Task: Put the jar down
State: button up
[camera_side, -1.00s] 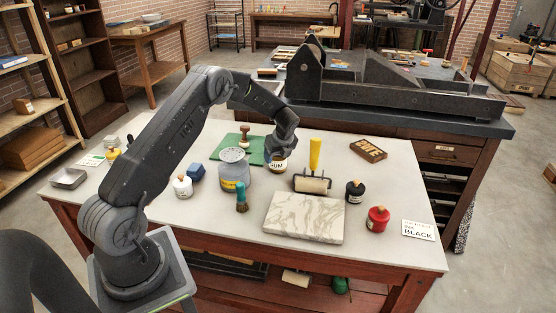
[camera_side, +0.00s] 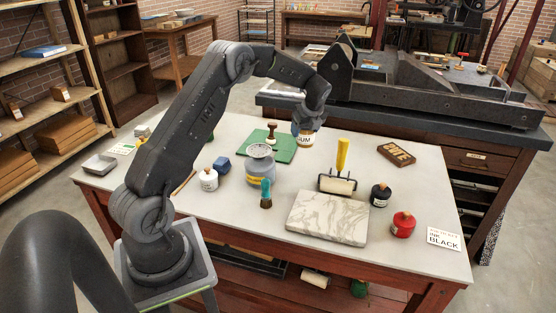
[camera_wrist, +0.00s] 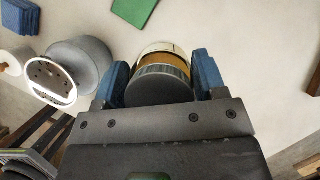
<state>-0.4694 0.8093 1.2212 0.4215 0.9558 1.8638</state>
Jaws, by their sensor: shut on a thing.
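The jar (camera_side: 305,139) is a pale jar with a label reading partly "UM" in the side view, at the right edge of the green mat (camera_side: 285,155). My gripper (camera_side: 303,129) is shut on it from above. In the wrist view the jar (camera_wrist: 162,75) has a dark grey lid and an amber band. The blue finger pads of my gripper (camera_wrist: 163,72) touch its two sides. The jar looks upright. I cannot tell whether its base is on the table or just above it.
A wooden-handled stamp (camera_side: 271,132) stands on the mat. A grey can (camera_side: 261,168), a yellow-handled roller (camera_side: 341,170) and a marble slab (camera_side: 328,218) stand nearer.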

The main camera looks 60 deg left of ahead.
jog(key=r, duration=0.5)
jog(key=shift+s+a+r, duration=0.1)
jog(key=shift+s+r, duration=0.2)
jog(key=shift+r, duration=0.05)
jog(key=s+n+g, duration=0.1)
jog(key=s+n, duration=0.2)
jog(key=s, duration=0.2)
jog(key=s+n+g, duration=0.1)
jog(key=s+n, duration=0.2)
jog(key=s, duration=0.2)
jog(key=s+n+g+h, duration=0.1)
jog(key=s+n, duration=0.2)
jog(key=s, duration=0.2)
jog(key=shift+r, duration=0.2)
jog(key=s+d+n+g+h, duration=0.2)
jog(key=s+d+n+h, duration=0.3)
jog(key=s+n, duration=0.7)
jog(key=shift+s+d+f+m+y, duration=0.25)
jog(key=shift+s+f+m, duration=0.25)
jog(key=shift+f, duration=2.1)
jog(key=shift+s+d+f+m+y, duration=0.15)
jog(key=shift+s+f+m, duration=0.3)
jog(key=shift+f, duration=2.1)
jog(key=shift+s+d+f+m+y, duration=0.15)
jog(key=shift+s+f+m+y, duration=0.35)
jog(key=shift+f, duration=2.1)
jog(key=shift+s, duration=0.1)
jog(key=o, duration=1.1)
jog(key=shift+f, duration=0.1)
jog(key=shift+c, duration=0.2)
